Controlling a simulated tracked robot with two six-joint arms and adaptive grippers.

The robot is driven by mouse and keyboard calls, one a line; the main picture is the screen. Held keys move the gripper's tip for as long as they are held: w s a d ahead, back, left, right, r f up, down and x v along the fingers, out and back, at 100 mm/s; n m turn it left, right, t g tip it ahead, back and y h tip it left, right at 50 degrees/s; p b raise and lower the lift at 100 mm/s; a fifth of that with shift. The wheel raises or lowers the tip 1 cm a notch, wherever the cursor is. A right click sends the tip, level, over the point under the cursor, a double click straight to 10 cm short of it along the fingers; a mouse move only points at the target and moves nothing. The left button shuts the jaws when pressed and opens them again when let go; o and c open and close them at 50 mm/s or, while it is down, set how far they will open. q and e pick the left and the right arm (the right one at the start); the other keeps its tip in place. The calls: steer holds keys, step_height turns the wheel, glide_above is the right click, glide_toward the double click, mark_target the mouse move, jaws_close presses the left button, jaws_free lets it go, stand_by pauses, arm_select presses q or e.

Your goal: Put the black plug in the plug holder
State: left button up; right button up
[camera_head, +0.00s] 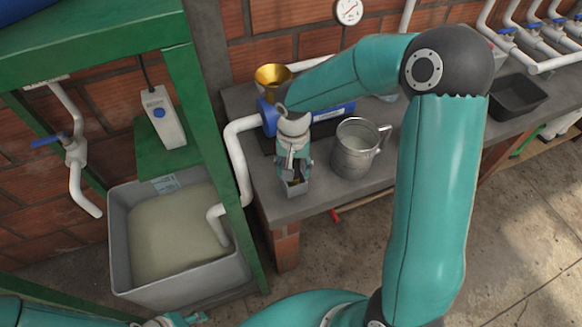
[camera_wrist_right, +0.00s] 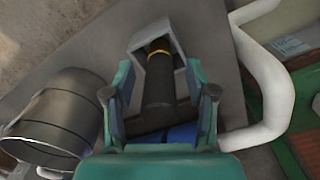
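The black plug (camera_wrist_right: 158,82), with a yellow band near its end, shows in the right wrist view. Its banded end lies within the grey square plug holder (camera_wrist_right: 138,42); how deep it sits I cannot tell. The holder (camera_head: 296,189) also shows at the front left of the bench in the head view. My right gripper (camera_wrist_right: 160,98) is over the plug, its fingers apart on either side with gaps visible. In the head view the right gripper (camera_head: 293,168) points down just above the holder and hides most of the plug. My left gripper (camera_head: 175,320) is partly cut off at the bottom edge.
A metal jug (camera_head: 354,150) stands right of the holder on the grey bench (camera_head: 325,192). A blue machine with a brass funnel (camera_head: 272,76) is behind. A white pipe (camera_head: 238,160) runs close on the left, beside a green frame and a grey tub (camera_head: 180,288).

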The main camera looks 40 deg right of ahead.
step_height(320, 180, up, 12)
steer(key=shift+r, duration=0.1)
stand_by(0.5)
stand_by(0.5)
